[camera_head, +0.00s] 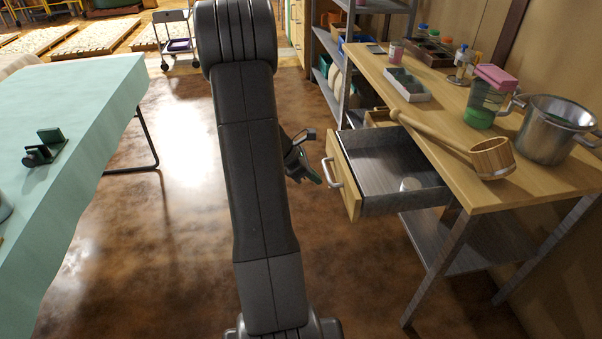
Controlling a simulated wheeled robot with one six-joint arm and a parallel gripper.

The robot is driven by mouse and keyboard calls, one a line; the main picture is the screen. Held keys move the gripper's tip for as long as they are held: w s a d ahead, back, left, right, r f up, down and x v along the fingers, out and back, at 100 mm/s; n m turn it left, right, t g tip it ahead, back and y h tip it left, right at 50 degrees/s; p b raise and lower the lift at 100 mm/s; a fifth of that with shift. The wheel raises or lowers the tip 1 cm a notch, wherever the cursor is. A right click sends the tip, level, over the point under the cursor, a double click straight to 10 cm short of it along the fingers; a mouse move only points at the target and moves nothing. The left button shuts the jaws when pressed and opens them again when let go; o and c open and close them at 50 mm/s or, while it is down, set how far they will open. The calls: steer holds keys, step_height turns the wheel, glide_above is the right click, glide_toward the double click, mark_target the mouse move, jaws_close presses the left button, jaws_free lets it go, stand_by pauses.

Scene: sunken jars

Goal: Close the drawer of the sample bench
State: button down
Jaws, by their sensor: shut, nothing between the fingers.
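The sample bench (565,180) is a wooden-topped bench with dark metal legs on the right. Its drawer (341,176) stands pulled out toward the left, with a pale wood front, a metal handle (334,173) and grey inner walls. A small whitish round thing (410,185) lies in the drawer. My gripper (312,176) is just left of the drawer front, near the handle, partly hidden behind my arm. It is shut and empty. I cannot tell whether it touches the handle.
On the bench top stand a metal pot (548,135), a green-filled pitcher (484,105), a wooden ladle (490,158) and a grey-white tray (407,85). A shelf rack (324,45) stands behind. A cloth-covered table (95,85) is at left. The brown floor between is clear.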

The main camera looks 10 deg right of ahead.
steer(key=shift+d+f, duration=0.15)
steer(key=shift+d, duration=0.6)
steer(key=shift+d, duration=0.1)
steer(key=d, duration=0.9)
steer(key=d+p, duration=0.1)
steer(key=d, duration=0.8)
steer(key=w+d+p, duration=0.1)
steer(key=d, duration=0.8)
steer(key=shift+d, duration=0.35)
steer(key=shift+a, duration=0.2)
steer(key=a, duration=0.1)
steer(key=a+r, duration=0.1)
steer(key=a, duration=0.1)
steer(key=a+r+p, duration=0.1)
steer(key=shift+a+r, duration=0.1)
steer(key=shift+a, duration=0.1)
steer(key=v, duration=0.8)
steer(key=shift+a+p, duration=0.3)
steer(key=shift+p, duration=0.15)
